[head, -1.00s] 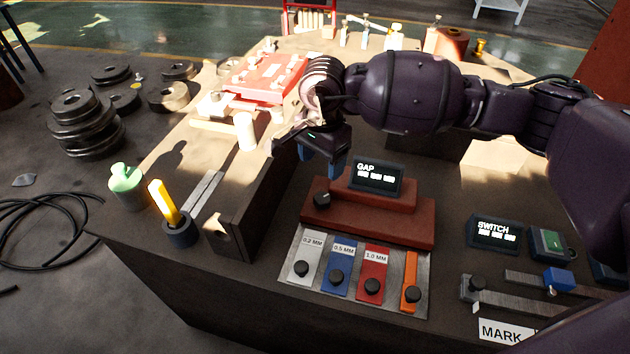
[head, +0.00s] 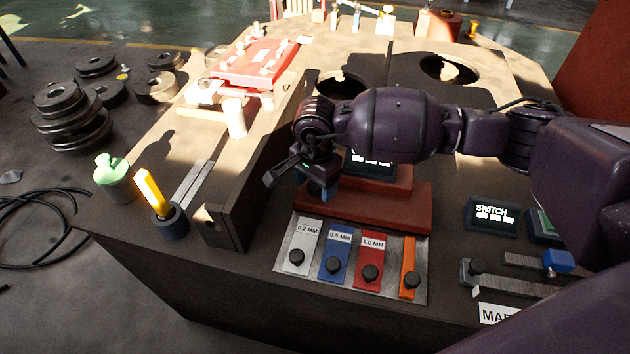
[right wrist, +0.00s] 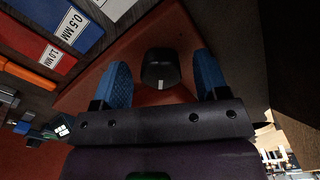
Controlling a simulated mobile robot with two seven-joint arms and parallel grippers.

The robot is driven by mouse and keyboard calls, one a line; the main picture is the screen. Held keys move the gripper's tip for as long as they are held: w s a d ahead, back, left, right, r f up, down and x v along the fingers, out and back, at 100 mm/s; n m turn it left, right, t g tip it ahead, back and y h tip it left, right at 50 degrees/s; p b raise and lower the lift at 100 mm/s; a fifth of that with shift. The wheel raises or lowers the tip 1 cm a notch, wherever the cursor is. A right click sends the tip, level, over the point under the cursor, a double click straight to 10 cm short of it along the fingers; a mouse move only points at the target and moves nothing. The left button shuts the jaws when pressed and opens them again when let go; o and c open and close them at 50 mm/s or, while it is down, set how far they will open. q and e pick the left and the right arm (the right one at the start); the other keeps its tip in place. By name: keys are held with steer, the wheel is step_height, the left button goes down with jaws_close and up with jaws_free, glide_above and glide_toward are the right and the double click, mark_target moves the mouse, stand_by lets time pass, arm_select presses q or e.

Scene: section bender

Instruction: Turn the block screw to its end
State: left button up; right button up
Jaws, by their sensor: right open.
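The block screw appears to be the black knob (right wrist: 160,68) with a pale mark, on the red stepped block (head: 410,203) that carries the GAP display (head: 370,163). My right gripper (head: 322,190) is over the left part of the block in the head view and covers most of the knob and part of the display. In the right wrist view, its two blue fingers (right wrist: 162,80) are open, one on each side of the knob, with a visible space on both sides. My left gripper is not in view.
In front of the block lies a metal plate (head: 283,262) with grey, blue, red and orange gauge strips. A dark upright wall (head: 235,205) stands left of the block. A SWITCH display (head: 492,214) and a blue slider (head: 558,261) are at the right.

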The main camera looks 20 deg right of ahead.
steer(key=c, duration=0.9)
steer(key=shift+n, duration=0.3)
steer(key=n+b, duration=0.1)
steer(key=n, duration=0.1)
steer(key=shift+f+n, duration=0.1)
steer(key=shift+n, duration=0.2)
steer(key=n+b, duration=0.1)
steer(key=n, duration=0.2)
steer(key=shift+d+n, duration=0.1)
steer(key=shift+n, duration=0.7)
